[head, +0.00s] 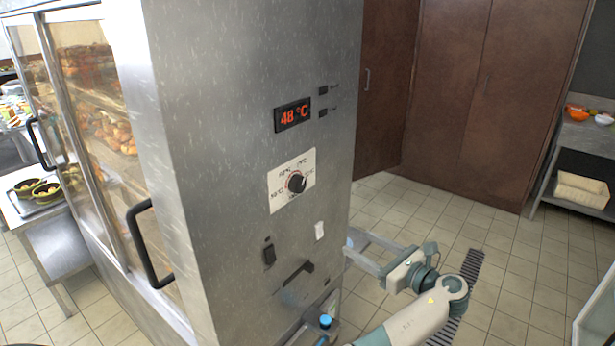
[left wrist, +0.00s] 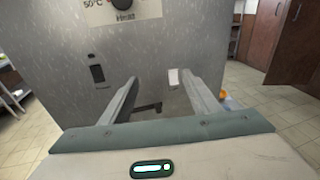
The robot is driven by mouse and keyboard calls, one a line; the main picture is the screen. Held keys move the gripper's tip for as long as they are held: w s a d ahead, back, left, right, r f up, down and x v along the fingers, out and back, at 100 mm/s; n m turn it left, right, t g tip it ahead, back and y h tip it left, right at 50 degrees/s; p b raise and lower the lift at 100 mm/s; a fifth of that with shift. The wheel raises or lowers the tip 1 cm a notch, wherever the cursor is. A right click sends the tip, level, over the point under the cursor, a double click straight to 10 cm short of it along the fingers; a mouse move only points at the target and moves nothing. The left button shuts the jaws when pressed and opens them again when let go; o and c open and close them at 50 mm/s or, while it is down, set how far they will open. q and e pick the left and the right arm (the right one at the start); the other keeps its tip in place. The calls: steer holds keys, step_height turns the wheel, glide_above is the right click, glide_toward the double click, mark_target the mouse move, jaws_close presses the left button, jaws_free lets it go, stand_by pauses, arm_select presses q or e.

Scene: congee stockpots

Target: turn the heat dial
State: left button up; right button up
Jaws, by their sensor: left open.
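The heat dial (head: 296,183) is a round black knob on a white plate (head: 277,190) with temperature marks. It is on the side panel of a tall steel warming cabinet (head: 225,120). In the left wrist view the dial (left wrist: 122,4) is cut by the top edge. My left gripper (head: 348,244) is open and empty, below and to the right of the dial. In the left wrist view its two fingers (left wrist: 158,78) point at the panel below the dial plate, and no finger touches the dial. My right gripper is in neither view.
A red display (head: 292,116) above the dial reads 48 °C. Below are a black switch (head: 269,254), a white switch (head: 319,230) and a black handle (head: 298,272). Glass doors with black handles (head: 148,245) are on the left. Tiled floor (head: 500,270) is open on the right.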

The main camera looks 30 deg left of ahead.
mark_target(302, 187)
arm_select(q)
steer(key=s+d+r+n+g+y+p, duration=0.1)
steer(key=s+r+n+g+y, duration=0.1)
steer(key=r, duration=1)
steer(key=shift+s+r+g, duration=0.25)
steer(key=shift+s+g, duration=0.3)
steer(key=shift+g, duration=0.35)
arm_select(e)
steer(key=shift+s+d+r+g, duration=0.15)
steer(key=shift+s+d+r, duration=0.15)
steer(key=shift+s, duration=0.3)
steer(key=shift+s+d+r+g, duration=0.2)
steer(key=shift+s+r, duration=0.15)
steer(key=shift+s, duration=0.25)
arm_select(q)
steer(key=a+p, duration=0.2)
steer(key=a, duration=0.3)
steer(key=a+p, duration=0.2)
steer(key=a, duration=0.3)
steer(key=w+a+p, duration=0.1)
steer(key=a+p, duration=0.1)
steer(key=a, duration=0.3)
steer(key=shift+w+a+r+p, duration=0.1)
steer(key=shift+a+p, duration=0.25)
steer(key=shift+p, duration=0.05)
steer(key=shift+w+a, duration=0.1)
steer(key=shift+a, duration=0.7)
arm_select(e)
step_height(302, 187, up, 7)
